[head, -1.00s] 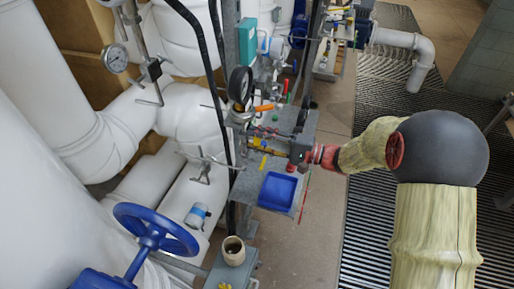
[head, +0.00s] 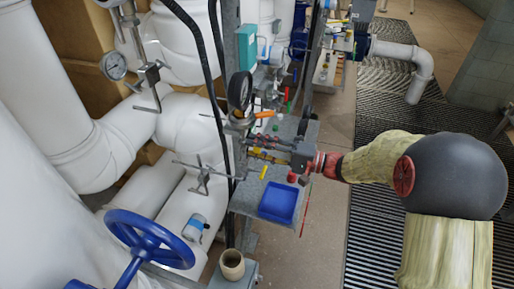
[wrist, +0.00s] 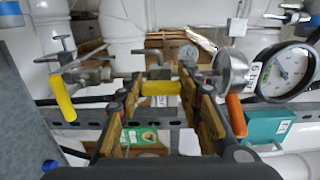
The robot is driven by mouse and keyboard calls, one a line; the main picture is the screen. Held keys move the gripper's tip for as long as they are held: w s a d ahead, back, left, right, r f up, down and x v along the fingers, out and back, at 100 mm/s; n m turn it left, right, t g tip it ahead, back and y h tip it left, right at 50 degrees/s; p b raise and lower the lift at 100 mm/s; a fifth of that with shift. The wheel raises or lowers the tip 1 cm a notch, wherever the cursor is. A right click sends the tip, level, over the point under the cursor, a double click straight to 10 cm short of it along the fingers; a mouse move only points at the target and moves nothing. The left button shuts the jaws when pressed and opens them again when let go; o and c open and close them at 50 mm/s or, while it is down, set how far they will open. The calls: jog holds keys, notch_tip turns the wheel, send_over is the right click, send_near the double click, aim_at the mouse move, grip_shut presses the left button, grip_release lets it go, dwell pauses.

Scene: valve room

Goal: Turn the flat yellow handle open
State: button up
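In the wrist view a yellow handle (wrist: 160,88) lies crosswise on a metal valve, in the gap between the two fingertips of my gripper (wrist: 158,96). A second yellow handle (wrist: 63,98) hangs down at the left, outside the fingers. It also shows in the head view (head: 264,172), below my gripper (head: 250,146). In the head view the fingers reach left toward the pipes and hide the valve between them. I cannot tell whether a finger touches the handle.
An orange handle (wrist: 236,115) is close to the right finger, beside a pressure gauge (wrist: 287,72). A blue tray (head: 278,198) and a cup (head: 232,264) are below. A blue handwheel (head: 150,240) is at the lower left.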

jog(key=o, duration=0.4)
jog(key=v, duration=1.2)
dwell(0.4)
